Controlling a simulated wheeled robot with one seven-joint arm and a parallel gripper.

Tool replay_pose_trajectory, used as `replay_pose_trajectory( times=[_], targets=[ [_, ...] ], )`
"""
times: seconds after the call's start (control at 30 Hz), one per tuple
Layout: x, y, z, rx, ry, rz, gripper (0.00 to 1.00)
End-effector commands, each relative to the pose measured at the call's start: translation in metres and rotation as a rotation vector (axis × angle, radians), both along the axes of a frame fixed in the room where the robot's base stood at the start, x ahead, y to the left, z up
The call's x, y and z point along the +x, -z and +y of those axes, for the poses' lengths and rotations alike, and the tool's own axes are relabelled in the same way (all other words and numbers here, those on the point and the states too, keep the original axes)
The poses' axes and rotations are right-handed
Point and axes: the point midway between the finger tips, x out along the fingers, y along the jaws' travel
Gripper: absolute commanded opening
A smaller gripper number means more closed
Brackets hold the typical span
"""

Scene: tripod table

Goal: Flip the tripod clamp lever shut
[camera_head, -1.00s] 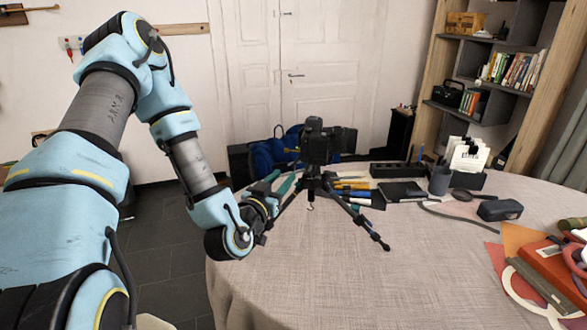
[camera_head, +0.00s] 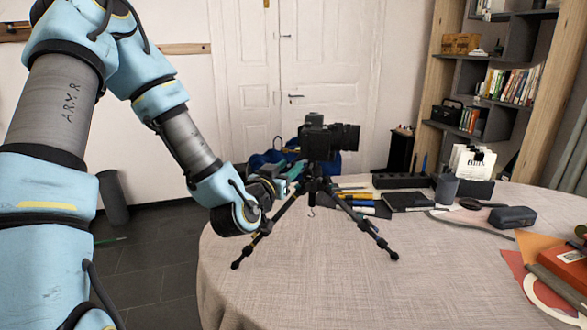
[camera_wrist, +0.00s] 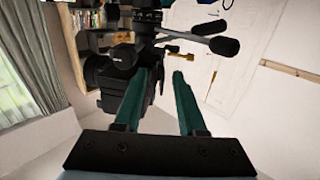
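The tripod (camera_head: 315,188) stands upright on the round table with its legs spread. A black camera (camera_head: 326,138) is mounted on it, and it also shows in the wrist view (camera_wrist: 103,75). In the wrist view a small brass-coloured lever (camera_wrist: 180,57), apparently the clamp lever, sticks out sideways from the black tripod head, just beyond my fingertips. A black handle (camera_wrist: 212,45) lies past it. My gripper (camera_wrist: 160,75) is open, its two teal fingers apart and nothing clearly held between them. In the head view my gripper (camera_head: 296,172) is just left of the tripod head, partly hidden by my wrist.
Pens (camera_head: 355,195), a black notebook (camera_head: 408,201) and a pen cup (camera_head: 446,187) lie behind and right of the tripod. A dark case (camera_head: 512,217) and an orange-red box (camera_head: 565,268) are farther right. The table (camera_head: 330,290) is bare in front.

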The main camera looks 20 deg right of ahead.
Motion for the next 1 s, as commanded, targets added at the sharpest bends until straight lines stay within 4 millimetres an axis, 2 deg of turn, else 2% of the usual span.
replay_pose_trajectory(
  times=[0.23, 0.6, 0.93, 1.0],
  targets=[
    [0.018, -0.002, -0.021, -0.001, 0.002, 0.001, 0.40],
    [0.022, -0.001, -0.025, 0.001, 0.002, -0.001, 0.40],
    [0.022, -0.001, -0.025, 0.001, 0.001, -0.001, 0.03],
    [0.022, -0.001, -0.025, 0.001, 0.001, -0.001, 0.00]
  ],
)
